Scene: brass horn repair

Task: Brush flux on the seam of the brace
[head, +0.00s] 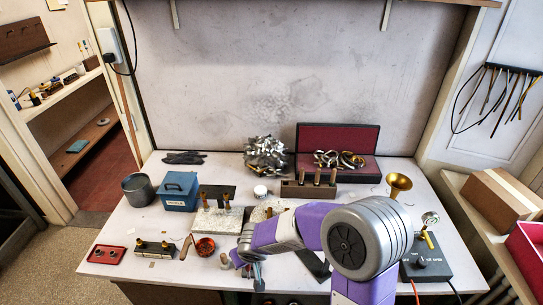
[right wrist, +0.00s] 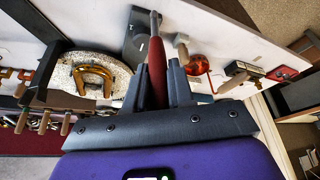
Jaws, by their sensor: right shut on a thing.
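My right gripper (right wrist: 156,88) is shut on a slim red-handled tool (right wrist: 156,58) with a grey metal shaft pointing away from the fingers; its tip is too small to identify as a brush. In the head view the right gripper (head: 254,270) is low over the front of the bench, and the tool is hard to make out. A curved brass piece (right wrist: 96,76), perhaps the brace, lies on a pale speckled block (right wrist: 70,72), left of the gripper in the wrist view. Its seam cannot be made out. An orange-red pot (head: 205,247), perhaps flux, stands left of the gripper. My left gripper is out of view.
A blue box (head: 180,191), a grey cup (head: 138,189) and a red tray (head: 106,254) stand at the left. A wooden tool rack (head: 308,187) and a red-lined case (head: 338,140) are behind. A gauge unit (head: 428,262) stands at the right. My right arm hides part of the bench.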

